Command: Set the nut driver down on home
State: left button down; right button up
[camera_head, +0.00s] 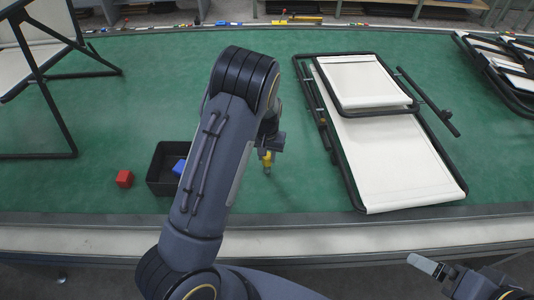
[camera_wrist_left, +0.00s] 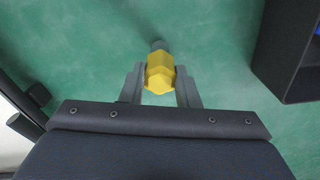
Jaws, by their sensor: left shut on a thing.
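The nut driver (camera_head: 267,159) has a yellow handle and hangs in my left gripper (camera_head: 268,150), over the green mat between the black bin and the folded lounger. In the left wrist view the yellow handle (camera_wrist_left: 160,73) sits between the two fingers of my left gripper (camera_wrist_left: 160,84), which are shut on it. Its grey tip (camera_wrist_left: 158,45) points away from the wrist camera. I cannot tell whether the tip touches the mat. No marked spot that I can identify as home shows. My right gripper (camera_head: 428,266) is only partly in view at the bottom right, apart from the table things.
A folded lounger (camera_head: 387,160) lies on the green table (camera_head: 300,190). Another stands at the left (camera_head: 35,50). Several tools line the back edge.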

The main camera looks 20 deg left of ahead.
pick_arm(q)
jog(key=shift+f+b, duration=0.6)
jog(key=shift+f, duration=0.05)
jog(key=c, duration=1)
grip_release()
jog(key=shift+r, duration=0.1)
notch_tip(320, 180, up, 7)
jog(key=shift+f+b, duration=0.1)
jog(key=shift+b, duration=0.4)
jog(key=shift+s+r, duration=0.1)
jog(key=shift+r, duration=0.5)
jog(key=s+d+r+t+h, duration=0.2)
jog(key=s+r+t+h, duration=0.15)
jog(key=s+r, duration=1.15)
jog(key=s+d, duration=0.1)
jog(key=s, duration=0.3)
jog(key=s+t, duration=0.1)
jog(key=s, duration=0.4)
jog(key=s+d+t, duration=0.1)
jog(key=s, duration=0.3)
jog(key=shift+s+d+r+m, duration=0.1)
jog(key=shift+s+d+m, duration=0.15)
jog(key=shift+d+m, duration=0.1)
